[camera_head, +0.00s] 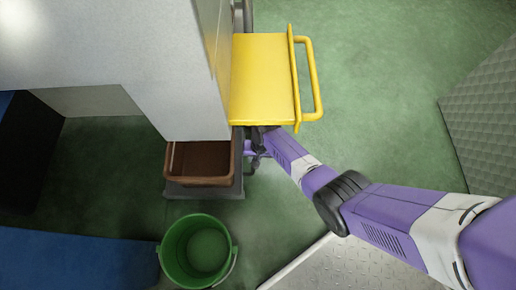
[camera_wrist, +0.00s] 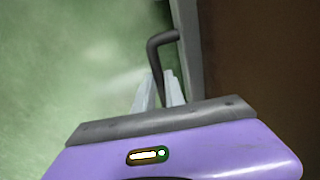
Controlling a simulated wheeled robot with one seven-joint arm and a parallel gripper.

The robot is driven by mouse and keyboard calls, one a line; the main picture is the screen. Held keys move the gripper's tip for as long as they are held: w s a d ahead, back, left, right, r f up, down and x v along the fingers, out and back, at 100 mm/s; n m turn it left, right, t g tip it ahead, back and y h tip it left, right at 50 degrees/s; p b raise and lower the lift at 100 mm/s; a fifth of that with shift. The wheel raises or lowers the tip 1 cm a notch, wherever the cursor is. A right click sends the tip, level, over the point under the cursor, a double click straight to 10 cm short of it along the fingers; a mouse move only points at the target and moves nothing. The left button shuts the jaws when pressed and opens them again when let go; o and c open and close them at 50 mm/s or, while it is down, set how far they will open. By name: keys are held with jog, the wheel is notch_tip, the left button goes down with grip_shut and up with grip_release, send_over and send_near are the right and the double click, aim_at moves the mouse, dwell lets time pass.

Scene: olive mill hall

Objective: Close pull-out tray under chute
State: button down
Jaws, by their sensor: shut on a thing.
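The grey pull-out tray (camera_head: 208,192) sticks out from under the pale housing, with a brown crate (camera_head: 233,165) on it. In the wrist view the tray's grey edge (camera_wrist: 189,60) runs beside the dark bent bar handle (camera_wrist: 156,55). My gripper (camera_wrist: 160,90) is shut on this handle, one finger on either side. In the head view my gripper (camera_head: 254,148) is at the tray's right side, partly hidden below the yellow shelf. The handle is hard to make out there.
The yellow shelf (camera_head: 262,78) with its yellow bar handle (camera_head: 314,80) juts out just above my gripper. A green bucket (camera_head: 190,250) stands in front of the tray. The pale housing (camera_head: 130,50) covers the tray's rear.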

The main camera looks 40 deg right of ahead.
jog(key=shift+w+a, duration=0.15)
jog(key=shift+a, duration=0.1)
jog(key=c, duration=1.4)
grip_release()
notch_tip(320, 180, up, 8)
jog(key=d+p, duration=0.1)
jog(key=p, duration=0.4)
jog(key=shift+s+f, duration=0.15)
jog(key=shift+s, duration=0.25)
jog(key=shift+d, duration=0.1)
